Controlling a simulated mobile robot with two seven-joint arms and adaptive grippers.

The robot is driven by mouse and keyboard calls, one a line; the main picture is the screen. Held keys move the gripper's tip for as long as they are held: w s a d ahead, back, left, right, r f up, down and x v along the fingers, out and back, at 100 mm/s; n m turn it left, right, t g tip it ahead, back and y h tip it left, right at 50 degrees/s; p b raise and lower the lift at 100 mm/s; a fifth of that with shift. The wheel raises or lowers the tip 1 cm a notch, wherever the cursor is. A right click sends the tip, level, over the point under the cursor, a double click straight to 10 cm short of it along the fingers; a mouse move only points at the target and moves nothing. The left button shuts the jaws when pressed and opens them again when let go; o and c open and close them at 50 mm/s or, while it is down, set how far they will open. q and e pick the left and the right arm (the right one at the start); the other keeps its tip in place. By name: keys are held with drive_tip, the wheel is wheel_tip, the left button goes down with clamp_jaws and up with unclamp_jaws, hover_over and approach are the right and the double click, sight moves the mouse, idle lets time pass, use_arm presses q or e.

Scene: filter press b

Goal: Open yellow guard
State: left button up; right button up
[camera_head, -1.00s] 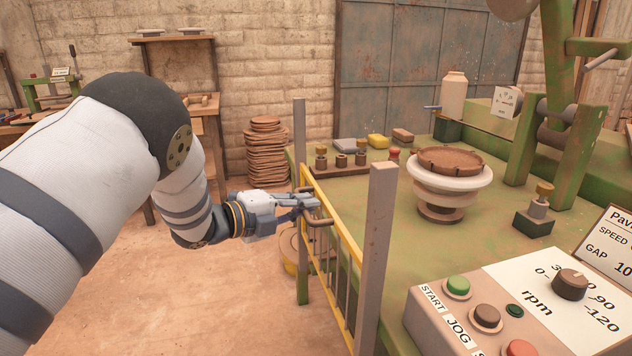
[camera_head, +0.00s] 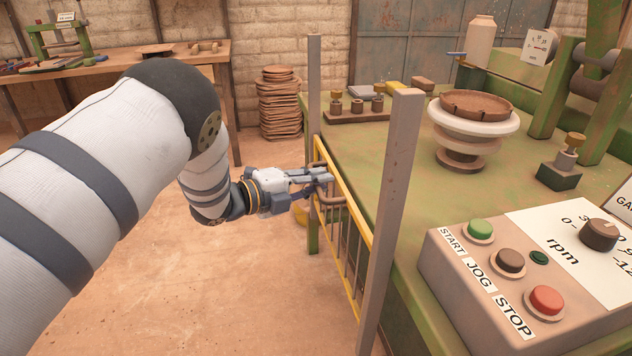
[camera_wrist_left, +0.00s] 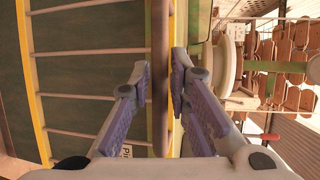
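The yellow guard (camera_head: 345,193) is a barred gate between two grey posts along the near left side of the green machine. It stands upright between the posts. A brown bar handle (camera_head: 333,201) sticks out from its upper rail. My left gripper (camera_head: 328,176) is at this handle, reaching in from the left. In the left wrist view, the handle (camera_wrist_left: 160,60) runs between the two fingertips, which lie close on both sides of it, and the yellow rail (camera_wrist_left: 178,30) is just beside it. My right gripper is in neither view.
The right post (camera_head: 392,200) stands near the gripper. A control box (camera_head: 440,265) with START, JOG and STOP buttons is at the lower right. A clay disc (camera_head: 475,104) sits on a white round stand. The floor (camera_head: 200,290) left of the guard is clear.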

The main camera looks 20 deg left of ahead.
use_arm(q)
drive_tip(key=shift+o, duration=0.3)
drive_tip(key=v, duration=1.2)
drive_tip(key=s+d+f+n+g+y+p, duration=0.1)
drive_tip(key=s+f+n+g+y+p, duration=0.45)
drive_tip(key=s+f+n, duration=1.2)
drive_tip(key=s+d+f+n+g+y, duration=0.1)
drive_tip(key=s+n+g, duration=0.3)
drive_tip(key=s, duration=1.1)
drive_tip(key=s+d+f+n+g+y, duration=0.1)
drive_tip(key=s+d+n+g, duration=0.3)
drive_tip(key=s, duration=1.1)
drive_tip(key=shift+g+y+p, duration=0.3)
drive_tip(key=shift+g+y, duration=0.35)
drive_tip(key=shift+g, duration=0.6)
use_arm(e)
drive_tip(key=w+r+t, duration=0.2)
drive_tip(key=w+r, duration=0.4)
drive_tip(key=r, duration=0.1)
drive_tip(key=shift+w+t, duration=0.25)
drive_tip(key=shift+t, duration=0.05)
